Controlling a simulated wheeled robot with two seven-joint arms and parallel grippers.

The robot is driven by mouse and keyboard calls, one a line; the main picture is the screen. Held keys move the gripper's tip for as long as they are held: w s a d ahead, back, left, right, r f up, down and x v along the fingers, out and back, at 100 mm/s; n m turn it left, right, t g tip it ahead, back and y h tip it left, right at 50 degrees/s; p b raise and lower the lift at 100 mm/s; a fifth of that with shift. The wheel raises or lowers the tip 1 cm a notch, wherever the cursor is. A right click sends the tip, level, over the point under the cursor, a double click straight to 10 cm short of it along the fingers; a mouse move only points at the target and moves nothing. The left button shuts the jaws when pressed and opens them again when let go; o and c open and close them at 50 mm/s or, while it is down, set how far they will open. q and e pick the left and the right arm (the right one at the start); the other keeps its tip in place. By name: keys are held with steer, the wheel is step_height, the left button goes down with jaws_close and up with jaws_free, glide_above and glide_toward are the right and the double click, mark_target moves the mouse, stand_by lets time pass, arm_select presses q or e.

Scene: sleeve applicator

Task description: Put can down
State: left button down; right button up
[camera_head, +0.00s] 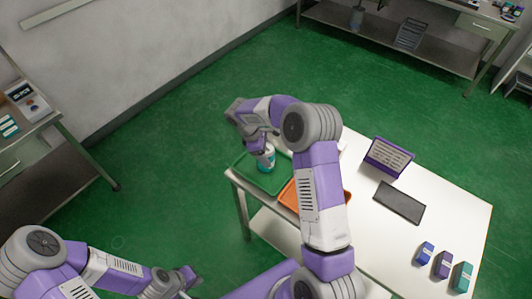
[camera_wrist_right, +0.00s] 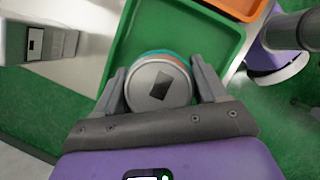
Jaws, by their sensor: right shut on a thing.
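The can (camera_head: 266,157) is white and teal and stands about upright at the green tray (camera_head: 249,182) on the left end of the white table. In the right wrist view the can (camera_wrist_right: 158,84) shows its grey lid with a dark square mark. My right gripper (camera_wrist_right: 160,88) is shut on the can, one finger on each side. The green tray also shows in the right wrist view (camera_wrist_right: 205,25). I cannot tell whether the can's base touches the tray. My left gripper (camera_head: 186,280) is low at the bottom left, away from the table; its fingers are too small to judge.
An orange tray (camera_head: 289,196) lies right of the green one, partly behind my right arm. A purple-framed sign (camera_head: 389,156), a dark flat pad (camera_head: 399,202) and small blue (camera_head: 425,253), purple (camera_head: 443,264) and teal (camera_head: 462,277) boxes are further right on the table (camera_head: 360,235).

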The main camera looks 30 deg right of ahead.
steer(key=o, duration=1.5)
steer(key=shift+c, duration=0.2)
steer(key=shift+r, duration=0.15)
steer(key=p+v, duration=0.1)
steer(key=v, duration=1.1)
steer(key=shift+a, duration=0.1)
